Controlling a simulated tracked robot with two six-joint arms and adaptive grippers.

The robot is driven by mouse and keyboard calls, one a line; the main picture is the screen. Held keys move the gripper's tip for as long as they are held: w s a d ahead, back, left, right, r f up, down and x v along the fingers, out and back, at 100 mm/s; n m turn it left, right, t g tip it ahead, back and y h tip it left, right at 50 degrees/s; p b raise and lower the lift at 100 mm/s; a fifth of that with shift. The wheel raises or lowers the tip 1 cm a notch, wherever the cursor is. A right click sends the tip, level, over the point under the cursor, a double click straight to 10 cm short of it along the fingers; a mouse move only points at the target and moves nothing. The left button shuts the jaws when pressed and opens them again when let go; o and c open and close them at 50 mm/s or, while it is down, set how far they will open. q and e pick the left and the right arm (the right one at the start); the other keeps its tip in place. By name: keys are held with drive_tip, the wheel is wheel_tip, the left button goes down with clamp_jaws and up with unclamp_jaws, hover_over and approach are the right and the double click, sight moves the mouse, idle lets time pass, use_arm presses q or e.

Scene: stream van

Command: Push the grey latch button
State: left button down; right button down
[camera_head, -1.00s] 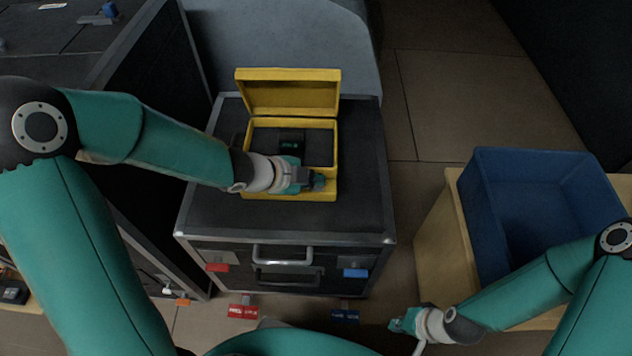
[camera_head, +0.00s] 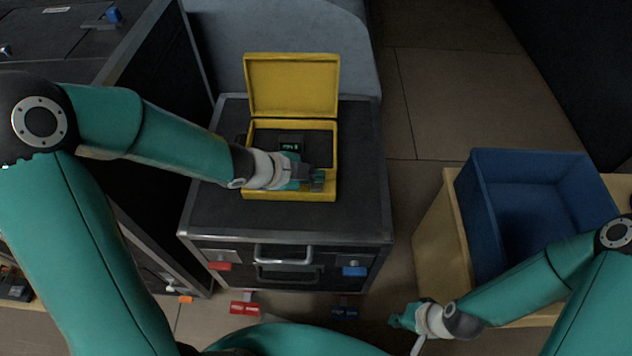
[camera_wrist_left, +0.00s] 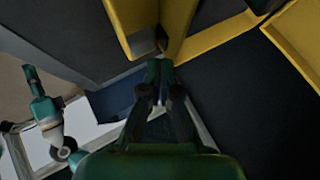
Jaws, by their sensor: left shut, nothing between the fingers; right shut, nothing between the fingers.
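The yellow box (camera_head: 290,194) stands on the black case with its lid (camera_head: 292,85) raised. A dark device with a small green display (camera_head: 291,146) lies inside. My left gripper (camera_head: 318,180) is shut and empty at the front wall of the box, covering part of it. In the left wrist view its closed fingertips (camera_wrist_left: 160,68) are close to the yellow wall (camera_wrist_left: 182,28). A small grey piece (camera_wrist_left: 145,42) beside that wall may be the latch button; in the head view I cannot make it out. My right gripper (camera_head: 398,320) is shut and empty at lower right.
The black case (camera_head: 210,215) has metal edges and a front handle (camera_head: 283,253). A blue bin (camera_head: 530,225) stands on a wooden stand at right. Another dark case (camera_head: 150,60) stands at left. The floor between case and bin is clear.

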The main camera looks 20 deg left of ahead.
sight(314, 186)
use_arm(q)
drive_tip(key=shift+r+p, duration=2.35)
drive_tip(key=shift+r, duration=0.15)
drive_tip(key=shift+f, duration=0.1)
